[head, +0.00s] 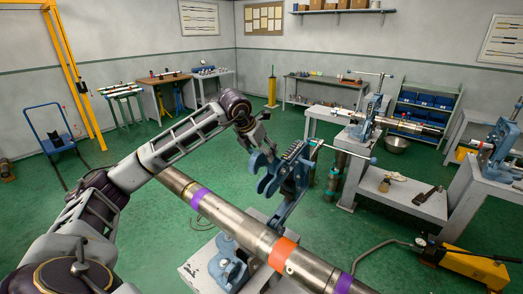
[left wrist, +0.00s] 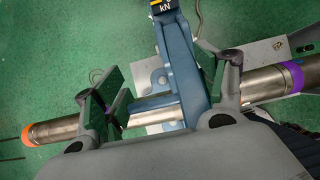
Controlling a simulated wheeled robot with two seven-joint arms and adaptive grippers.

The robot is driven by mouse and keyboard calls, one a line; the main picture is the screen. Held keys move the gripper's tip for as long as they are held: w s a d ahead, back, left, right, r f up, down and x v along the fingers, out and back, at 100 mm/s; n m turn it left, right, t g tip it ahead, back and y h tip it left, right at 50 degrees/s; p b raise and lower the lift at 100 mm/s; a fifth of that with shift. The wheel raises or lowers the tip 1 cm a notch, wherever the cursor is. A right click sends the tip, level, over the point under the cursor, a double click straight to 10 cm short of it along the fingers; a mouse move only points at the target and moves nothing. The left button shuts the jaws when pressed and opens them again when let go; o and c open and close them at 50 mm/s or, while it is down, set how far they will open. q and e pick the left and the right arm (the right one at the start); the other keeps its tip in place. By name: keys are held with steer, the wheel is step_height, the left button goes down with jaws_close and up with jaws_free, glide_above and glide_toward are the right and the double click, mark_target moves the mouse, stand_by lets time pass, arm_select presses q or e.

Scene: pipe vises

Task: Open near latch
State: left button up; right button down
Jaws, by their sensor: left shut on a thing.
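The near vise has a blue base (head: 228,264) on a pale stand and a tilted blue upper yoke (head: 287,183) with a screw handle on top. The yoke also shows in the left wrist view (left wrist: 178,60). A long steel pipe (head: 236,222) with purple and orange bands runs past the yoke; it also shows in the left wrist view (left wrist: 62,127). My left gripper (head: 262,140) reaches the yoke from the far left side. In the left wrist view my left gripper (left wrist: 165,75) is shut on the blue yoke, its fingers either side. The latch itself is not clearly distinguishable.
Two more blue vises, one at the back (head: 369,118) and one at the right edge (head: 497,145), stand on benches. A yellow pump (head: 466,264) with a hose lies at the lower right. A blue hand cart (head: 55,140) is at the left.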

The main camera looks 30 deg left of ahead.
arm_select(q)
steer(key=o, duration=1.5)
steer(key=shift+v, duration=6)
